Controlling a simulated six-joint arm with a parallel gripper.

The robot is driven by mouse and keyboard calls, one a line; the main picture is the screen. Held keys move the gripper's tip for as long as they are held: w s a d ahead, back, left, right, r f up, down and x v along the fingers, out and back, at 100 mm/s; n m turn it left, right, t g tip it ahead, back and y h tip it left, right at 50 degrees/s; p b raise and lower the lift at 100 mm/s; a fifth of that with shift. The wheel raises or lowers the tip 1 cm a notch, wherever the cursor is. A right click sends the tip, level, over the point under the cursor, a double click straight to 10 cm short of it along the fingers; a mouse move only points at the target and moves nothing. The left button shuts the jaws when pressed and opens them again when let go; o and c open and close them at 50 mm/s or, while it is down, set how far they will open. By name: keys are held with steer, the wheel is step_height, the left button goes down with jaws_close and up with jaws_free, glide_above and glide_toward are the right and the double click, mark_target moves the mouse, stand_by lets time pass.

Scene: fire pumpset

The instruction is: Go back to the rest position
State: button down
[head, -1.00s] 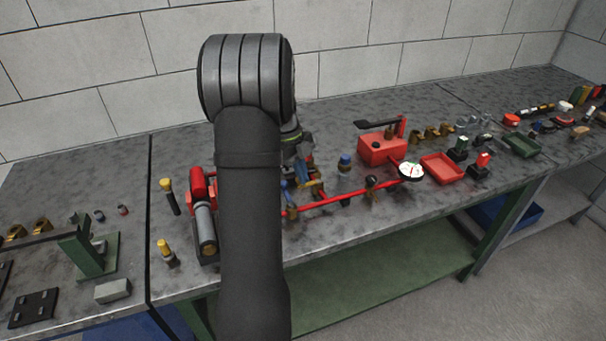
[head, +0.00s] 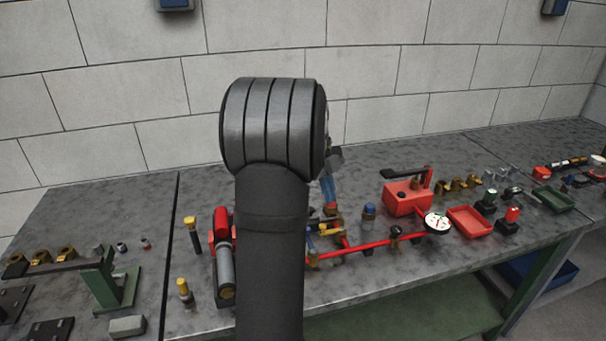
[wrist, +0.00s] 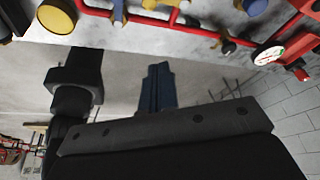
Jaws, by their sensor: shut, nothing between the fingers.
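My arm stands in the middle of the head view and hides most of my gripper. The gripper's blue fingers (head: 327,190) show just right of the arm, in front of the pump parts. In the wrist view the blue fingers (wrist: 157,88) stand together from the dark gripper body, shut and with nothing between them. The red pipe assembly (head: 365,246) with its white-faced gauge (head: 437,222) lies on the bench beyond; the gauge also shows in the wrist view (wrist: 268,54).
Behind and right of my arm stand a red tank (head: 405,198) and a red tray (head: 470,221). A red and grey cylinder (head: 225,265) and yellow-topped parts (head: 184,288) stand left. A green stand (head: 112,282) is further left. A block wall (head: 400,70) closes the back.

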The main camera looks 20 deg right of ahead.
steer(key=shift+f, duration=0.1)
steer(key=shift+w+a+f, duration=0.1)
steer(key=shift+f, duration=2.4)
steer(key=shift+w+f, duration=0.1)
steer(key=shift+f, duration=2.35)
